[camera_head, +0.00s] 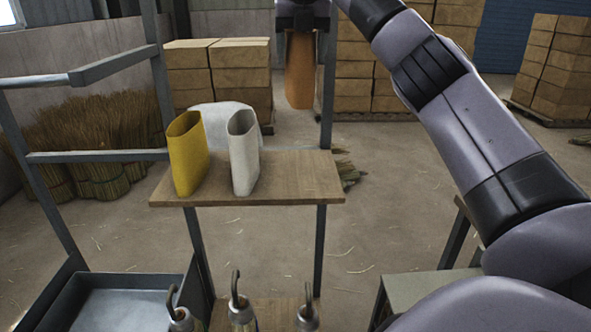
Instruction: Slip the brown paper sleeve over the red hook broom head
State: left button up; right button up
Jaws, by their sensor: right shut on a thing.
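My right gripper (302,24) is at the top of the view, its arm coming in from the right. It is shut on the brown paper sleeve (300,72), which hangs below it, upright, in the air behind the wooden shelf. Three metal hooks on pale broom tops stand at the bottom edge: a left one (180,318), a middle one (241,308) and a right one (307,316). Their lower parts are cut off, and I cannot tell which is red. My left gripper is out of view.
A yellow sleeve (187,153) and a white sleeve (244,152) stand open-topped on the wooden shelf (305,180), with another pale item behind. A grey metal frame and tray (120,287) are at left. The shelf's right part is clear.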

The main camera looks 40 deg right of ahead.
jog(key=shift+f, duration=0.1)
notch_tip(320, 180, down, 20)
jog(key=shift+r, duration=0.2)
jog(key=o, duration=1)
jog(key=v, duration=0.2)
jog(key=b+v, duration=0.1)
jog(key=v, duration=0.4)
jog(key=shift+s+a+f+b, duration=0.15)
jog(key=shift+a+b, duration=0.2)
jog(key=shift+s+f, duration=0.1)
